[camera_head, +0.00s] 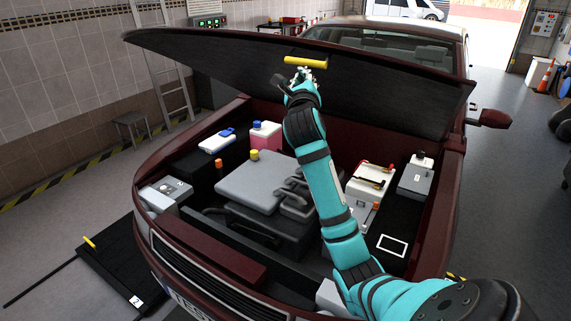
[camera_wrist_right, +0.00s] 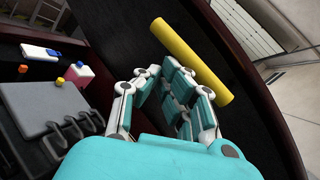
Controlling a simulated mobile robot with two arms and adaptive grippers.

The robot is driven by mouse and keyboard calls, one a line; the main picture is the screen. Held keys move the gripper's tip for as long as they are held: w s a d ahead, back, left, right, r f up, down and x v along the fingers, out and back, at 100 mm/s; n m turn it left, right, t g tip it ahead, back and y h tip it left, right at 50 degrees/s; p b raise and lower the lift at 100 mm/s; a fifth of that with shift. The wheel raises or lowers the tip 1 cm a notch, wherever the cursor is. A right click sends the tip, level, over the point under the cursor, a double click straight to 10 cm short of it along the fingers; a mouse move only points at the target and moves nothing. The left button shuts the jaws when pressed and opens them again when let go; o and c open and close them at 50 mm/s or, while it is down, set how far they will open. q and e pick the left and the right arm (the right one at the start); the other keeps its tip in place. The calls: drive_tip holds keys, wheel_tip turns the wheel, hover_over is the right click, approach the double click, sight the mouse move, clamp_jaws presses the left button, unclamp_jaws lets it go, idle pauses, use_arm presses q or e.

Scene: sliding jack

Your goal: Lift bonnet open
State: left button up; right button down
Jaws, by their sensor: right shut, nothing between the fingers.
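The dark red car's bonnet (camera_head: 215,62) is raised, with its black underside facing me and the engine bay exposed below. A yellow handle bar (camera_head: 306,62) is on the bonnet's underside; it also shows in the right wrist view (camera_wrist_right: 191,60). My right gripper (camera_head: 301,76) is at the end of the teal arm, just below the yellow handle. In the right wrist view its fingers (camera_wrist_right: 172,84) are shut and empty, beside the handle and close to the bonnet's underside. Whether they touch it I cannot tell. My left gripper is not in view.
The engine bay holds a grey engine cover (camera_head: 255,184), a battery (camera_head: 370,182) and several bottles with coloured caps. A black creeper or jack board (camera_head: 118,262) lies on the floor at left. A ladder (camera_head: 165,75) and stool (camera_head: 131,122) stand by the left wall.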

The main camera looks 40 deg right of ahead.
sight(311, 50)
drive_tip(key=shift+w+d+r, duration=0.2)
drive_tip(key=shift+d+r, duration=0.45)
drive_tip(key=shift+r, duration=0.65)
drive_tip(key=shift+w+d+r, duration=0.15)
drive_tip(key=shift+d+r, duration=0.5)
drive_tip(key=shift+r, duration=0.65)
drive_tip(key=shift+w+d+r, duration=0.2)
drive_tip(key=shift+d+r, duration=0.45)
drive_tip(key=shift+r, duration=0.65)
drive_tip(key=shift+r, duration=0.1)
drive_tip(key=shift+d+r, duration=0.2)
drive_tip(key=shift+w+d+r, duration=0.25)
drive_tip(key=shift+d+r, duration=0.2)
drive_tip(key=shift+r, duration=0.35)
drive_tip(key=shift+w+d+r, duration=0.2)
drive_tip(key=shift+d+r, duration=0.6)
drive_tip(key=shift+r, duration=0.3)
drive_tip(key=shift+w+d+r, duration=0.15)
drive_tip(key=shift+d+r, duration=0.6)
drive_tip(key=shift+r, duration=0.35)
drive_tip(key=shift+w+d+r, duration=0.15)
drive_tip(key=shift+d+r, duration=0.35)
drive_tip(key=shift+r, duration=0.3)
drive_tip(key=shift+w+d+r, duration=0.15)
drive_tip(key=shift+d+r, duration=0.4)
drive_tip(key=shift+r, duration=0.25)
drive_tip(key=shift+w+d+r, duration=0.15)
drive_tip(key=shift+d+r, duration=0.35)
drive_tip(key=shift+r, duration=0.3)
drive_tip(key=shift+f, duration=0.1)
